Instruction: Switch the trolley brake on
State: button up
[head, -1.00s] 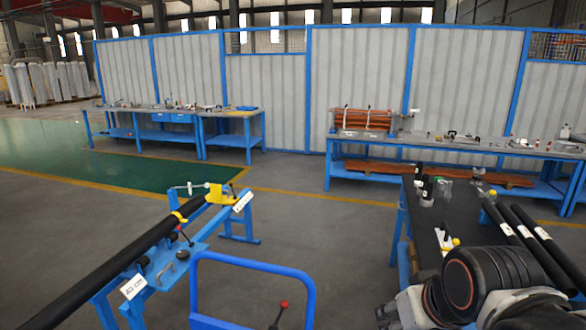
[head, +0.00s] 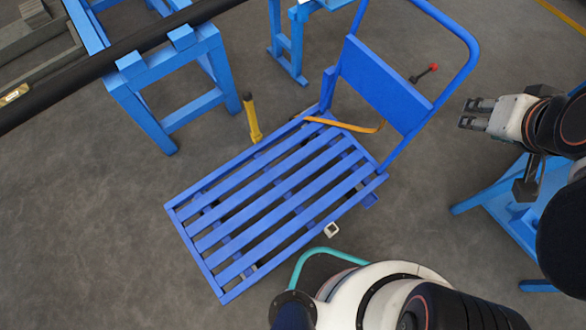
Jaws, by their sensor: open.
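The blue trolley (head: 205,248) has a slatted deck and a tall push handle with a solid blue panel (head: 385,85). A short lever with a red knob (head: 433,67) sticks out beside the panel, inside the handle frame. A yellow post with a black top (head: 252,118) stands at the deck's far left edge; whether it is joined to the trolley is unclear. Neither part is labelled as the brake. My gripper (head: 468,114) is open and empty, right of the handle and below the red knob in the picture, apart from both.
An orange curved strip (head: 350,127) lies across the deck's handle end. A blue stand (head: 165,75) with a long black pipe (head: 90,65) is at the upper left. A blue table frame (head: 500,205) is at the right, under my arm. Grey floor left of the deck is clear.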

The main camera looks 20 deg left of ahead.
aim_at(433, 67)
jog(key=k+u, duration=0.1)
jog(key=u, duration=0.8)
jog(key=l+u, duration=0.1)
jog(key=l, duration=0.75)
jog(key=l+u, duration=0.15)
jog(key=l, duration=0.7)
jog(key=l+u, duration=0.1)
jog(key=l, duration=0.7)
jog(key=k+l+u, duration=0.15)
jog(key=l, duration=0.7)
jog(key=k+j+z, duration=0.15)
jog(key=k+z, duration=0.15)
jog(key=k+j+z, duration=0.1)
jog(key=k+z, duration=0.2)
